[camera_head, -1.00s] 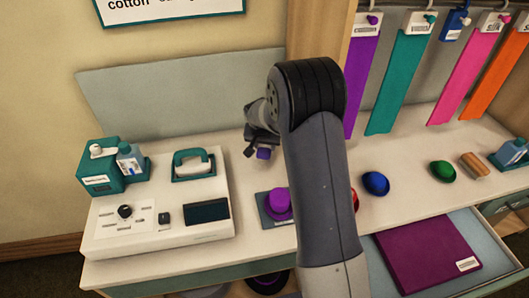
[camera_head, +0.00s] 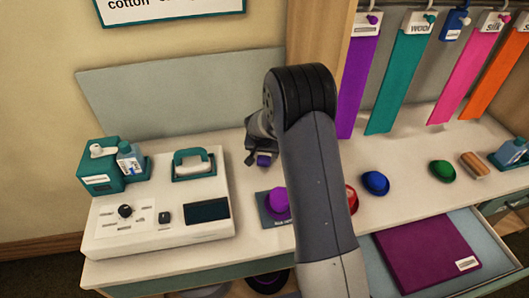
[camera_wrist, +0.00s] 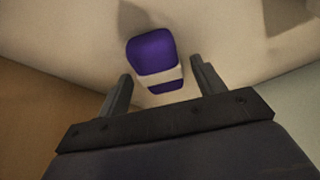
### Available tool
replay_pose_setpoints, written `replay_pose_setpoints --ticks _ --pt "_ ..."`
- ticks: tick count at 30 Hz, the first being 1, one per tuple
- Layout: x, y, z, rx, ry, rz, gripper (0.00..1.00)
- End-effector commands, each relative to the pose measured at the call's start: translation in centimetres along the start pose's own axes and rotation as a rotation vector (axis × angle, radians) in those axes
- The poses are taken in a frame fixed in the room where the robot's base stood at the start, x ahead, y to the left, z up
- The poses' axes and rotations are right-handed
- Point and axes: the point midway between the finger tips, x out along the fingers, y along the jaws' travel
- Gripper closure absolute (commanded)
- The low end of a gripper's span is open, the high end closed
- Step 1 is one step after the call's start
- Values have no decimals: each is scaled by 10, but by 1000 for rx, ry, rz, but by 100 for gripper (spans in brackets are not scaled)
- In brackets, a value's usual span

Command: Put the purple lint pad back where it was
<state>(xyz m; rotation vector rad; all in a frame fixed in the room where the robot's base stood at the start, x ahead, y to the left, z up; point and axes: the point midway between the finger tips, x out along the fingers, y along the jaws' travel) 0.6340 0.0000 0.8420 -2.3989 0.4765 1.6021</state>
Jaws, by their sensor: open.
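The purple lint pad (camera_head: 263,160) shows at the end of my arm, over the cream counter left of the wooden post. In the wrist view, the pad (camera_wrist: 150,52) is purple with a pale band across it. My gripper (camera_wrist: 160,68) is open, with one finger on each side of the pad's lower end and a gap to each. Most of the pad reaches beyond the fingertips. In the head view my arm hides part of the counter, and I cannot tell whether the pad touches the surface.
Blue (camera_head: 375,183) and green (camera_head: 442,170) hats are right. An open drawer (camera_head: 490,235) holds a purple folded cloth. Coloured strips hang behind.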

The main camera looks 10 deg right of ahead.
Motion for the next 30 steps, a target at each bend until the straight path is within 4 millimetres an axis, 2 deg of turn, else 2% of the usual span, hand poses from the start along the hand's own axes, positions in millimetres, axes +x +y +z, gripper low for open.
replay_pose_setpoints --ticks 7,11,24,30 --pt "-2 0 -1 0 0 0 35" --pt "-10 0 -2 0 2 -1 35" --pt "-89 0 -2 0 3 -1 35" --pt "-114 0 -1 0 2 0 35"
